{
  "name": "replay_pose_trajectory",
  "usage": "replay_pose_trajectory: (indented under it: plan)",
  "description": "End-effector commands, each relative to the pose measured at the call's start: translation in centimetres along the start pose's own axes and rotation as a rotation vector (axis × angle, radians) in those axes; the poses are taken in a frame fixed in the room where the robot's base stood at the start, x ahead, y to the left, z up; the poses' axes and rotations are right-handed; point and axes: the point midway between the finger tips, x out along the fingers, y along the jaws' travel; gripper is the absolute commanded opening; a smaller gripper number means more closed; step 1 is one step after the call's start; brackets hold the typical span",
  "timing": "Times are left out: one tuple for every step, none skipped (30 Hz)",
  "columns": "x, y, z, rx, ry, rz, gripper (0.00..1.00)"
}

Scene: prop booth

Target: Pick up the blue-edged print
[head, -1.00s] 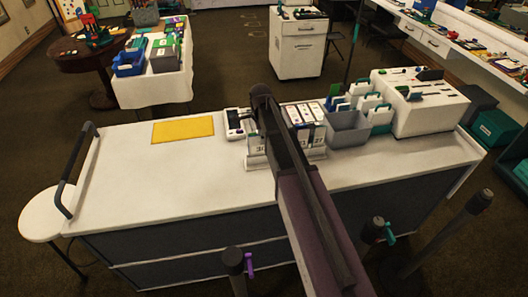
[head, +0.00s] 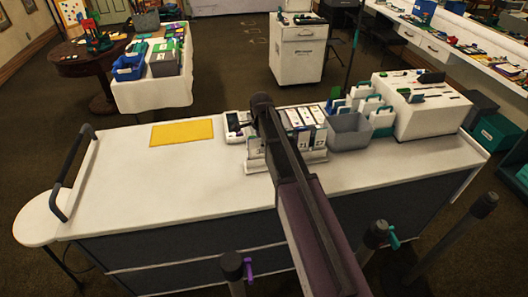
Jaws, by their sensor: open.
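A rack of upright white prints or cards (head: 305,118) stands on the white counter (head: 210,185), just right of my arm. Small coloured marks show on their top edges, and numbers show on the front. I cannot tell which one is the blue-edged print; part of the rack is behind my arm. My arm crosses the counter from the lower right up to a dark joint beside the rack. My gripper and its fingertips are not visible.
A yellow mat (head: 182,132) lies on the counter's left part. A small white device (head: 236,124) sits left of the rack. A grey bin (head: 349,136) and a white box (head: 421,112) stand to the right. The counter's front left is clear.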

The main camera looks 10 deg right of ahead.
Motion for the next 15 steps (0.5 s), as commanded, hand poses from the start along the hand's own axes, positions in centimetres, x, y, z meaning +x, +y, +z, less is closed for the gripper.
replay_pose_trajectory:
  plan:
    - [0.00,0.00,-0.01,0.000,0.000,0.000,0.46]
    - [0.00,0.00,-0.01,0.000,0.000,0.000,0.46]
    - [0.00,0.00,-0.01,0.000,0.000,0.000,0.40]
    - [0.00,0.00,-0.02,0.000,0.000,0.000,0.31]
    - [0.00,0.00,-0.02,0.000,0.000,0.000,0.22]
    - [0.00,-0.01,-0.02,0.000,0.000,0.000,0.12]
    - [0.00,-0.01,-0.02,0.000,0.000,0.000,0.05]
    - [0.00,0.00,-0.02,0.000,0.000,0.000,0.00]
    - [0.00,0.00,-0.02,0.000,0.000,0.000,0.00]
    - [0.00,0.00,-0.02,0.000,0.000,0.000,0.00]
    - [0.00,0.00,-0.03,0.000,0.000,0.000,0.00]
    - [0.00,0.00,-0.03,0.000,0.000,0.000,0.00]
    - [0.00,0.00,-0.03,0.000,0.000,0.000,0.00]
    - [0.00,-0.01,-0.03,0.000,0.000,0.000,0.00]
    - [0.00,-0.01,-0.03,0.000,0.000,0.000,0.00]
